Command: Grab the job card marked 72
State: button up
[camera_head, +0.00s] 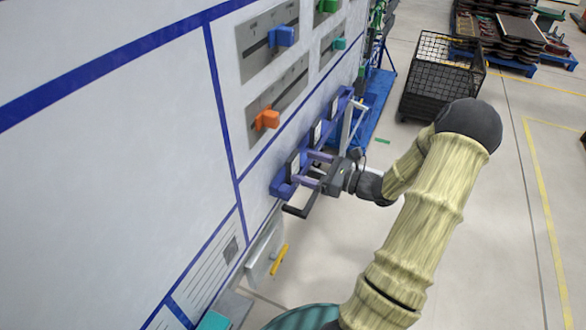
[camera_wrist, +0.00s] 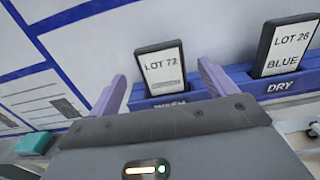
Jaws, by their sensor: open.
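The job card marked LOT 72 (camera_wrist: 161,68) is a white card in a black frame. It stands in the blue rack's slot labelled WASH, partly hidden below by my gripper. In the wrist view my gripper (camera_wrist: 163,80) is open, with one lilac finger on each side of the card. I cannot tell whether either finger touches it. In the head view my gripper (camera_head: 307,169) is at the near end of the blue rack (camera_head: 280,187) on the white panel.
A card marked LOT 28 BLUE (camera_wrist: 285,48) stands to the right in the DRY slot. An orange slider (camera_head: 266,119) and a blue slider (camera_head: 281,36) stick out above the rack. A yellow item (camera_head: 279,260) is below. A black mesh crate (camera_head: 442,77) stands on the floor beyond.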

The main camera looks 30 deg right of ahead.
aim_at(296, 160)
jog(key=p+x, duration=0.1)
jog(key=x, duration=0.4)
jog(key=shift+w, duration=0.1)
dwell(0.3)
jog(key=c, duration=1.1)
jog(key=shift+d, duration=0.1)
jog(key=shift+d+r+b, duration=0.15)
jog(key=shift+r+b, duration=0.15)
jog(key=shift+r, duration=0.1)
jog(key=r, duration=0.6)
jog(key=shift+s+d+r, duration=0.1)
jog(key=shift+s+d, duration=0.1)
jog(key=shift+s, duration=0.2)
jog(key=b+v, duration=0.1)
jog(key=v, duration=1.8)
jog(key=shift+b, duration=0.3)
